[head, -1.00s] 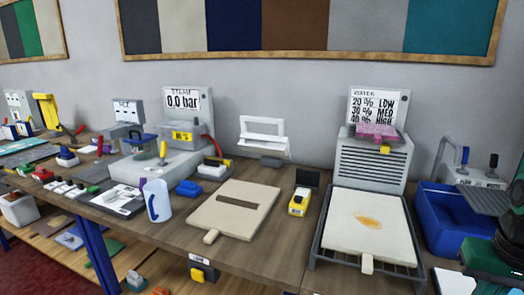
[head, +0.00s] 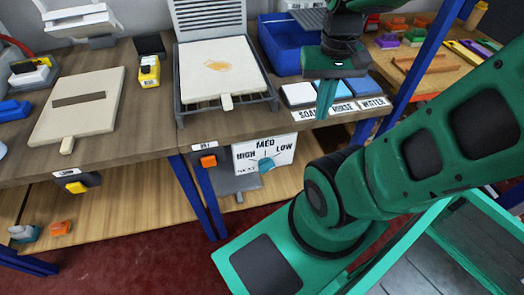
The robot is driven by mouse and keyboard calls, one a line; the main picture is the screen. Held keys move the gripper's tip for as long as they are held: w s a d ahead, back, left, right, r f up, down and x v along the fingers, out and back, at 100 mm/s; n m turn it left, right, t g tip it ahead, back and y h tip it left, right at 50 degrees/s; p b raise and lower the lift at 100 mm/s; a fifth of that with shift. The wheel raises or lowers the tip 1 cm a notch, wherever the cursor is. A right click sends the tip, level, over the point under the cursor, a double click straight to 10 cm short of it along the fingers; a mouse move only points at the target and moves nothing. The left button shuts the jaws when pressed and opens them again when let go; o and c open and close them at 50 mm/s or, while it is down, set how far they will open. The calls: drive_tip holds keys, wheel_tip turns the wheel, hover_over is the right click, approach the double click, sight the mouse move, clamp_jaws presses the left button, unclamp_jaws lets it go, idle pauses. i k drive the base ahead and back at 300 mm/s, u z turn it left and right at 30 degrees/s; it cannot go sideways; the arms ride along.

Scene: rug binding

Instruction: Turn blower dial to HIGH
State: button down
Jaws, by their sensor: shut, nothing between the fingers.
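The blower dial (head: 266,164) is a small blue-teal knob on a white plate (head: 285,154) under the table's front edge. The plate reads HIGH at left, MED at top and LOW at right. A short mark stands between the knob and MED; I cannot tell clearly where the knob points. My green gripper (head: 325,112) points down over the front edge of the table, above and to the right of the dial, apart from it.
An orange switch (head: 208,161) sits left of the dial plate. Above is a rack (head: 180,107) holding a stained cream board (head: 213,68). A blue bin (head: 279,45) stands behind my gripper. Blue table legs (head: 203,198) and a lower wooden shelf (head: 120,205) are below.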

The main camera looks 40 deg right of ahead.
sight(266, 165)
drive_tip(key=u, duration=0.85)
drive_tip(key=k, duration=1.85)
drive_tip(key=z, duration=0.85)
drive_tip(key=i, duration=1)
